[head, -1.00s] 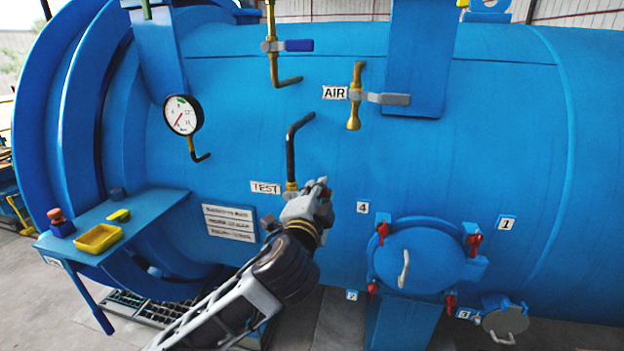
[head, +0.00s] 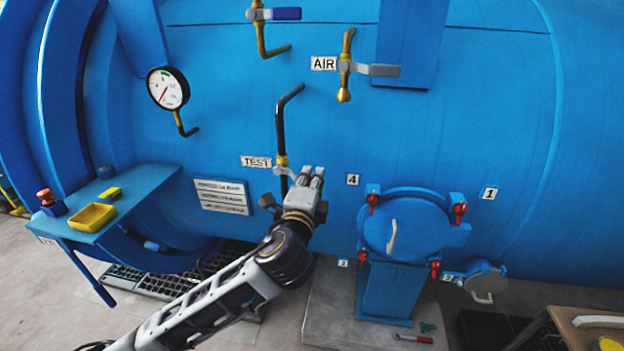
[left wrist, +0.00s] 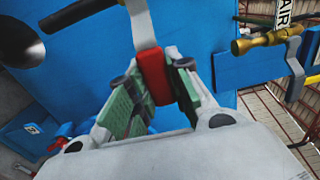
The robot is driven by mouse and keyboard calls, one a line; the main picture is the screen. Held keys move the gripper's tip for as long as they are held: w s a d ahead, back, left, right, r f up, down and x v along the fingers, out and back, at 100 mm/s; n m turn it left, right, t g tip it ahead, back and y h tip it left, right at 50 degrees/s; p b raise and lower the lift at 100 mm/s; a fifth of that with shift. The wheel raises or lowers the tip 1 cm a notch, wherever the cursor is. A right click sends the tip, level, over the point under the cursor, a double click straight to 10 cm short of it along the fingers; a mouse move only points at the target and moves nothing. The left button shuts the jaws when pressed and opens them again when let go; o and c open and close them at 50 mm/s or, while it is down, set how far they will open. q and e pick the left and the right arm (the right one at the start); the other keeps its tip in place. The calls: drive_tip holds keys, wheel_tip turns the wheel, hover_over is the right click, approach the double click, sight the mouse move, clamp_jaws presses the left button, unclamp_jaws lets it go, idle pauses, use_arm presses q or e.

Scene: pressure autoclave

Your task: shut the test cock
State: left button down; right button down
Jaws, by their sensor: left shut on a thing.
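The test cock (head: 282,162) is a small brass valve below a bent black pipe, just right of the TEST label (head: 256,162) on the blue vessel. My left gripper (head: 312,174) is at the right of the cock and hides most of its lever. In the left wrist view the grey lever (left wrist: 141,22) comes down from the top and ends in a red grip (left wrist: 153,76). The green-padded fingers of my left gripper (left wrist: 153,88) are shut on this red grip, one on each side. My right gripper is in neither view.
The AIR cock (head: 346,66) with its grey lever is above right. A gauge (head: 168,88) and a blue-handled valve (head: 272,14) are on the vessel too. A shelf (head: 148,183) with a yellow tray (head: 92,217) juts out at left. A round hatch (head: 405,228) is at right.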

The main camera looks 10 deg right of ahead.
use_arm(q)
drive_tip(key=shift+f, duration=0.2)
drive_tip(key=c, duration=1.3)
unclamp_jaws()
drive_tip(key=shift+r, duration=0.1)
drive_tip(key=shift+s, duration=0.15)
drive_tip(key=shift+v, duration=5.9)
